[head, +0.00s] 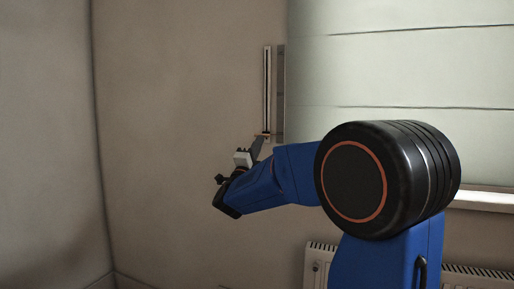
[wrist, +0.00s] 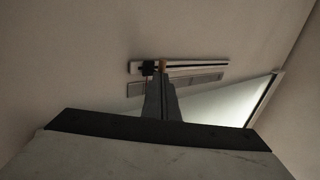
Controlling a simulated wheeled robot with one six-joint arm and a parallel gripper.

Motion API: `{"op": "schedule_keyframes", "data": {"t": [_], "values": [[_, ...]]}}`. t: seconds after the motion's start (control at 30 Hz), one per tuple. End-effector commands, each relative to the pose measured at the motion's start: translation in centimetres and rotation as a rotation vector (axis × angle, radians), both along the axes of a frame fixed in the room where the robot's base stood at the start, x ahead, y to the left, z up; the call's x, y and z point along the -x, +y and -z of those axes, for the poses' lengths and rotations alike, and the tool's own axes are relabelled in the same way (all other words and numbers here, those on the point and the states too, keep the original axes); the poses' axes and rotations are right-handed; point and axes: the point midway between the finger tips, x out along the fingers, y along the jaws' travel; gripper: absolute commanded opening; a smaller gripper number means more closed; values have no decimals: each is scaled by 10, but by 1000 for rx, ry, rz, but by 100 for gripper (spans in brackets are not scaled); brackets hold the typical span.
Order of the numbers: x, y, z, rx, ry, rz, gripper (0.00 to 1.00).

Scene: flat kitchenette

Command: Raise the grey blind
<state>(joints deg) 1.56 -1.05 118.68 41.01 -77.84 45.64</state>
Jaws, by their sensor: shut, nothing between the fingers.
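The grey blind (head: 400,70) is a pale panel with thin horizontal seams, covering most of the window at the right of the head view. A narrow upright rail (head: 267,90) is on the wall just left of the window; it also shows in the wrist view (wrist: 200,66). A small dark block (wrist: 148,68) and a tan piece (wrist: 163,63) sit at one end of the rail. My gripper (head: 261,142) is at the rail's lower end. Its fingers (wrist: 162,78) are shut and empty, tips close to the tan piece; I cannot tell whether they touch.
A white window sill (head: 485,199) runs below the blind at the right. A white radiator (head: 320,262) stands under it, partly hidden by my arm. Bare wall (head: 180,120) lies left of the rail, up to the room corner.

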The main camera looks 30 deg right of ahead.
Motion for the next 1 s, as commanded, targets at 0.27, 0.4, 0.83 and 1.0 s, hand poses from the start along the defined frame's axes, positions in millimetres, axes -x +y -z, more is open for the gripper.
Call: {"op": "schedule_keyframes", "data": {"t": [0.27,0.4,0.83,1.0], "values": [[0,0,0,0,0,0,0],[0,0,-9,0,-1,-1,0],[1,0,-121,-1,-7,-2,0],[1,0,-179,0,-7,-1,0]]}}
